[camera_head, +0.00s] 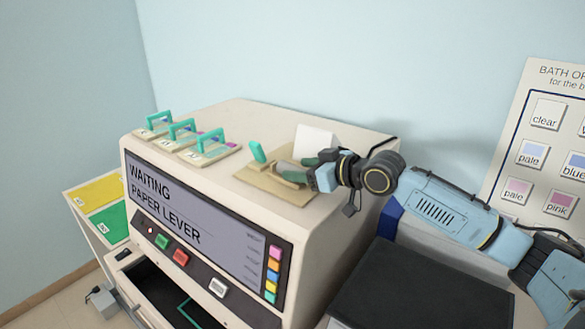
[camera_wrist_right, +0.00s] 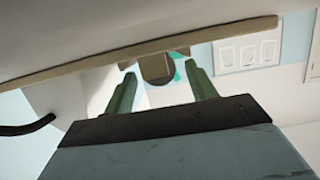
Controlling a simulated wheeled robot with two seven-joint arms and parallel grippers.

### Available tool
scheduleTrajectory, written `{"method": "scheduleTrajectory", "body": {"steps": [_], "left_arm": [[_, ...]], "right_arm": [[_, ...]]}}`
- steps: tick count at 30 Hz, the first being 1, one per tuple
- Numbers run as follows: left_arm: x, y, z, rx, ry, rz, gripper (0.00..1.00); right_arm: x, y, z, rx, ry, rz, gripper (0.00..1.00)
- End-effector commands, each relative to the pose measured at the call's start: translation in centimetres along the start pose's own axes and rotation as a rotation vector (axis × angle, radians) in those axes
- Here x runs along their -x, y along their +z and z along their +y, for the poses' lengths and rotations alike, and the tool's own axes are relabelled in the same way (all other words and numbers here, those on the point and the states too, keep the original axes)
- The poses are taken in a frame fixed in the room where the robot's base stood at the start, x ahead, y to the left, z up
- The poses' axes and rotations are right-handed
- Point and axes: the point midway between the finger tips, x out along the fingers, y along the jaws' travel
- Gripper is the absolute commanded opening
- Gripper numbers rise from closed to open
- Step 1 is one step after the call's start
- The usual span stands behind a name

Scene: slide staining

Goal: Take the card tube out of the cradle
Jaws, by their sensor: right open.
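The tan cradle base (camera_head: 262,186) sits on top of the beige machine, with a green lever (camera_head: 257,152) standing at its left side. A grey-brown rounded piece (camera_head: 289,168), which looks like the card tube, lies on the cradle, partly hidden by my right gripper. My right gripper (camera_head: 302,168) comes in from the right, low over the cradle. In the wrist view its green fingers (camera_wrist_right: 161,88) are apart, and a brown piece with a dark rounded end (camera_wrist_right: 155,68) shows beyond and between the tips. I cannot tell whether they touch it. My left gripper is not in view.
Several small plates with teal handles (camera_head: 182,132) stand left on the machine top. A white block (camera_head: 315,141) is close behind the gripper. The machine's screen (camera_head: 200,205) reads "WAITING PAPER LEVER". A bath board (camera_head: 530,150) stands at right, a black surface (camera_head: 420,290) below.

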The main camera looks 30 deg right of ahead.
Motion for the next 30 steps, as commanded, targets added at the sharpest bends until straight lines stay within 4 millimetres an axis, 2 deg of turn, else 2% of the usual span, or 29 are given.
{"method": "scheduleTrajectory", "body": {"steps": [3,10,21,30], "left_arm": [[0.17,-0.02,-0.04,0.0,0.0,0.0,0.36],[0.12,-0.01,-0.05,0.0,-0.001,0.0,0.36],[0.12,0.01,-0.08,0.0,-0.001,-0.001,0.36],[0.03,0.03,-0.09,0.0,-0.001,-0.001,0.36]], "right_arm": [[-0.63,-0.06,-0.03,0.001,0.0,0.0,0.56],[-0.68,0.05,-0.03,0.002,0.0,-0.001,0.55],[-0.65,0.04,-0.03,0.001,0.0,0.0,0.08],[-0.48,-0.64,-0.02,0.003,0.0,0.003,0.08]]}}
